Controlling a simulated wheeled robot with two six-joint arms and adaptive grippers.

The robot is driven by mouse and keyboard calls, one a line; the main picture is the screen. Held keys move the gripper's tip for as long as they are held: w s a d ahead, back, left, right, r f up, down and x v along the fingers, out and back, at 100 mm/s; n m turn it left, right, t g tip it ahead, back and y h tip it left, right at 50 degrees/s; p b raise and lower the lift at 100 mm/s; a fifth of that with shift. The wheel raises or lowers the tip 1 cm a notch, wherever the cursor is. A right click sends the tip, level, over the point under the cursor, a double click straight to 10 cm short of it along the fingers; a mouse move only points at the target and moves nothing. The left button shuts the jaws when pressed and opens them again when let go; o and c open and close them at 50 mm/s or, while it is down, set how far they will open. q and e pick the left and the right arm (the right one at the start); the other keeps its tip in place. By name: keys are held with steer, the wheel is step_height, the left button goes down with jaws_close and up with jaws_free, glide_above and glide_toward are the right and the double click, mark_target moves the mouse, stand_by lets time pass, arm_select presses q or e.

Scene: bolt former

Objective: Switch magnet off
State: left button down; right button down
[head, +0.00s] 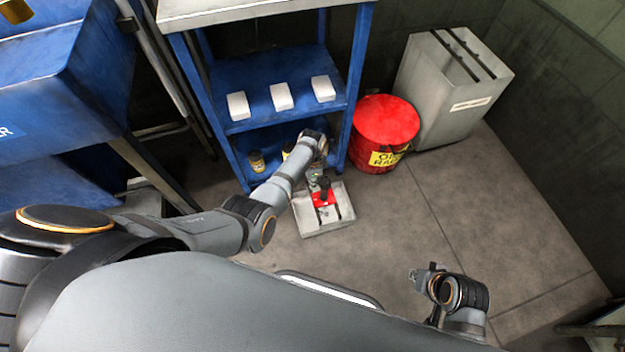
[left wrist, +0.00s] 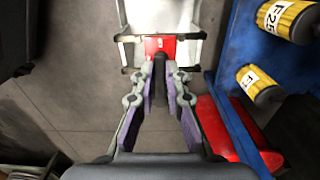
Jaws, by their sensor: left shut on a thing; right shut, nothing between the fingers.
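The red magnet (head: 324,200) is low by the floor at the foot of the blue shelf, on a light grey metal tray (head: 327,229). Its red block (left wrist: 160,46) also shows ahead of the fingers in the left wrist view. My left gripper (head: 321,184) reaches down over it from the blue shelf side. In the left wrist view its two purple-padded fingers (left wrist: 161,75) are shut on a dark part at the red block, largely hidden between them. Which way this part is turned I cannot tell. My right gripper (head: 426,275) is shut and empty, well to the right above the floor.
A red bin (head: 386,125) and a grey slotted container (head: 445,90) stand to the right.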

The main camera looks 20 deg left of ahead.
arm_select(q)
steer(key=c, duration=1.4)
jaws_free()
steer(key=shift+o, duration=0.2)
step_height(320, 180, up, 12)
